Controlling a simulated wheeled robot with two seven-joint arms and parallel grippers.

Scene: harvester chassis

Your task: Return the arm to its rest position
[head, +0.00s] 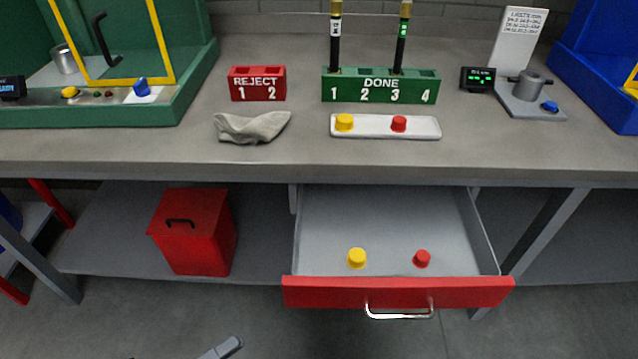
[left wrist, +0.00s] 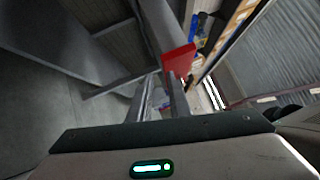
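My left gripper (head: 222,348) shows only as a grey fingertip at the bottom edge of the head view, low over the floor and in front of the bench. In the left wrist view its two fingers (left wrist: 161,98) stand apart with a gap between them, and I see nothing held there. The rest of my left arm is out of the head view. My right gripper is in neither view.
The drawer (head: 398,292) is pulled out, with a yellow cap (head: 357,258) and a red cap (head: 422,259) inside. A red bin (head: 195,232) stands on the lower shelf. The bench top (head: 300,160) holds a green DONE rack (head: 380,86), a REJECT rack (head: 257,84) and a cloth (head: 250,127).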

